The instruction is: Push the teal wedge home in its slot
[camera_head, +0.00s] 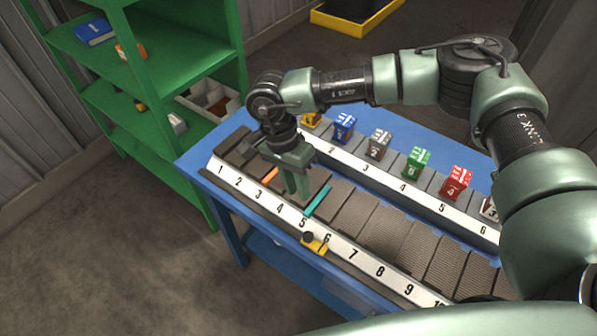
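The teal wedge (318,201) is a thin teal strip standing out between two dark ribbed blocks, behind the numbers 5 and 6 of the front white strip. My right gripper (299,192) points down over the dark blocks, just left of the teal wedge. Its fingers sit close together with nothing visible between them; whether they are shut or slightly apart is unclear. Whether the tips touch the blocks is also unclear. The depth of the wedge in its slot cannot be judged. My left gripper is not in view.
An orange strip (270,174) shows between blocks further left. A yellow piece with a black knob (314,244) sits at the front rail near 6. Several coloured numbered blocks, including a red one (457,182), stand along the back row. A green shelf (180,60) stands left of the blue table (230,205).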

